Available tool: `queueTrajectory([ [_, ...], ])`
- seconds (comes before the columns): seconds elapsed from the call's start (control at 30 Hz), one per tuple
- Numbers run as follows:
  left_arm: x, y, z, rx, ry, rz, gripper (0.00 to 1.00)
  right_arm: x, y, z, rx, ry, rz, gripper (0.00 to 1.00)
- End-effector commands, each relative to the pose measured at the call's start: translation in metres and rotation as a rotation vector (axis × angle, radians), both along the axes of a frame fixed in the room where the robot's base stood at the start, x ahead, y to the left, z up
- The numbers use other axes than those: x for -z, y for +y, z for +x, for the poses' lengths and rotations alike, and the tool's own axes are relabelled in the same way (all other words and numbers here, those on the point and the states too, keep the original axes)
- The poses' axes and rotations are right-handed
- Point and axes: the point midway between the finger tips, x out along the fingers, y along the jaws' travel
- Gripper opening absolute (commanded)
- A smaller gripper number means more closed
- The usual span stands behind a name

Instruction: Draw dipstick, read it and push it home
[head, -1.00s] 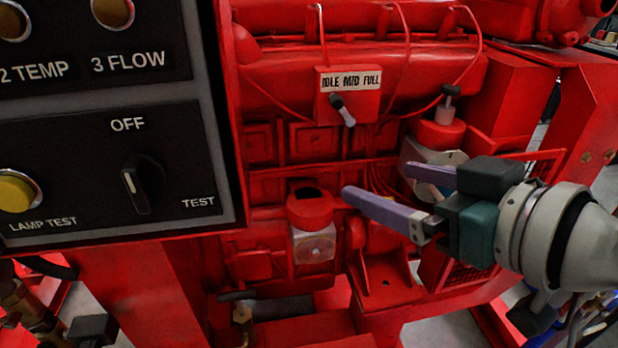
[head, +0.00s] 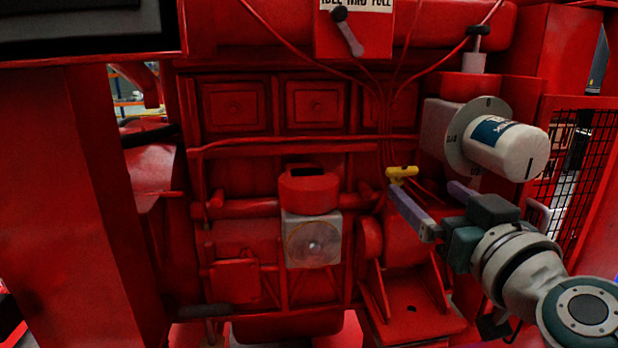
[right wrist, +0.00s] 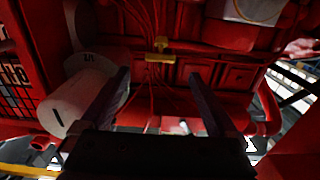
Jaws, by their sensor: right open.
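The dipstick's yellow T-shaped handle (head: 401,172) stands out against the red engine side, right of the picture's middle in the head view. Its shaft cannot be made out. My right gripper (head: 422,188) is open and empty, its two purple-grey fingers pointing towards the engine. In the head view one fingertip lies just below the handle; whether they touch cannot be told. In the right wrist view the handle (right wrist: 160,45) appears beyond the gap between the fingers (right wrist: 158,74), apart from them. My left gripper is in neither view.
A white cylindrical filter (head: 508,147) juts out just above and right of my right gripper. A throttle lever (head: 348,32) is above. A black mesh guard (head: 578,165) stands at the right. A red post (head: 85,200) stands at the left.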

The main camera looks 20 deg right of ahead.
Motion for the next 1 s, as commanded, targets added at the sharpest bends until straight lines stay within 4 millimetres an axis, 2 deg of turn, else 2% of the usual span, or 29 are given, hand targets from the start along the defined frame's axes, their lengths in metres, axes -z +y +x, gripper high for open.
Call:
queueTrajectory([
  [0.2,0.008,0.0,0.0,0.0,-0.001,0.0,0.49,0.001,-0.009,0.04,0.0,-0.003,0.0,0.95],
  [0.4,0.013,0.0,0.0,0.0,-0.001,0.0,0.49,0.001,-0.015,0.063,-0.001,0.0,0.0,0.95],
  [0.57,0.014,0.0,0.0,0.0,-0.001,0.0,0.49,0.001,-0.017,0.071,-0.001,0.001,0.0,0.95],
  [0.8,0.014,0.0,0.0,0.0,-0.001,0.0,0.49,0.0,-0.017,0.071,-0.001,0.001,-0.001,0.95],
  [0.87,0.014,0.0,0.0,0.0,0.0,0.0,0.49,0.0,-0.017,0.071,-0.001,0.001,-0.001,0.91],
  [1.0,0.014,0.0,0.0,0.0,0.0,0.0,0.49,0.0,-0.017,0.071,-0.001,0.001,-0.001,0.75],
])
